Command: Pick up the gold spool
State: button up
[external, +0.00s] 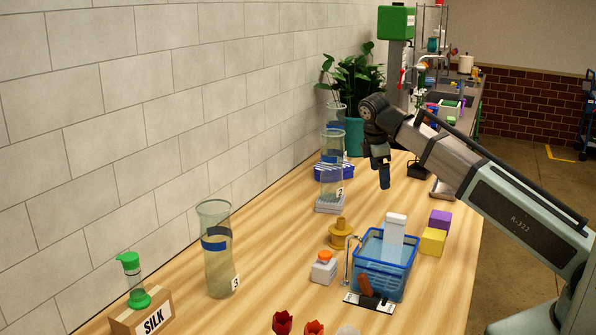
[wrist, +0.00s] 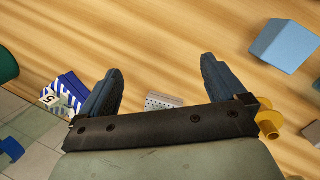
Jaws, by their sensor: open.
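The gold spool (external: 341,236) stands upright on the wooden table in the external view, left of the blue basket, with a wide base and a narrower top. In the wrist view a gold piece that looks like the spool (wrist: 269,122) shows at the right, partly hidden behind my gripper's dark palm bar. My gripper (external: 384,178) hangs above the table, beyond the spool and to its right in the external view. In the wrist view its two fingers (wrist: 160,85) are wide apart with nothing between them.
A blue basket (external: 370,281) holding a white block stands right of the spool. Yellow (external: 432,242) and purple (external: 440,220) blocks are at right.

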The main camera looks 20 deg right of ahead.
aim_at(341, 229)
jog(key=s+a+r+n+y, duration=0.1)
jog(key=s+a, duration=0.3)
jog(key=a, duration=0.1)
jog(key=s+a+r+n+g, duration=0.1)
jog(key=s+a+n, duration=0.1)
jog(key=s+a, duration=0.2)
jog(key=s+a+r+n+y, duration=0.1)
jog(key=s+a+n, duration=0.1)
jog(key=s+a, duration=0.3)
jog(key=shift+a+r+y, duration=0.15)
jog(key=shift+a, duration=0.6)
jog(key=shift+a+r+y, duration=0.1)
jog(key=shift+a+y, duration=0.05)
jog(key=shift+a, duration=0.6)
jog(key=shift+s+a+f, duration=0.1)
jog(key=shift+s+a, duration=0.05)
notch_tip(341, 229, down, 8)
jog(key=shift+r, duration=0.1)
jog(key=shift+w+a+f, duration=0.1)
jog(key=shift+w+f, duration=0.1)
jog(key=shift+f, duration=1.25)
jog(key=shift+w+f, duration=0.2)
jog(key=shift+f, duration=1.2)
jog(key=shift+c, duration=0.5)
jog(key=c, duration=1)
jog(key=shift+r, duration=0.15)
